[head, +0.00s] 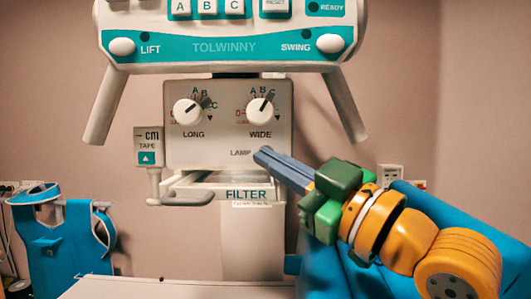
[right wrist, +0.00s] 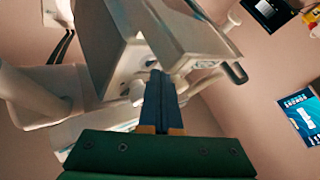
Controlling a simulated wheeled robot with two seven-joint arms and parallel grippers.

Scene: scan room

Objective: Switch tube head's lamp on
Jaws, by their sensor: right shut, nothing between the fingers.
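The tube head (head: 178,135) is a light grey box hanging in the middle of the head view, with LONG (head: 187,112) and WIDE (head: 260,112) knobs on its front. The LAMP label (head: 240,153) is at the lower right of that front. My right gripper (head: 262,154) is shut and empty, and its fingertips are right beside the label. They cover whatever control sits there, and I cannot tell whether they touch it. In the right wrist view the shut fingers (right wrist: 157,78) point up at the tube head (right wrist: 140,35). My left gripper is out of view.
A control panel (head: 225,46) with LIFT and SWING buttons and two slanted handles is above the tube head. A FILTER tray (head: 245,194) and a tape holder (head: 147,146) are below and left. A blue apron (head: 62,240) hangs at the far left. A pale tabletop (head: 170,288) lies below.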

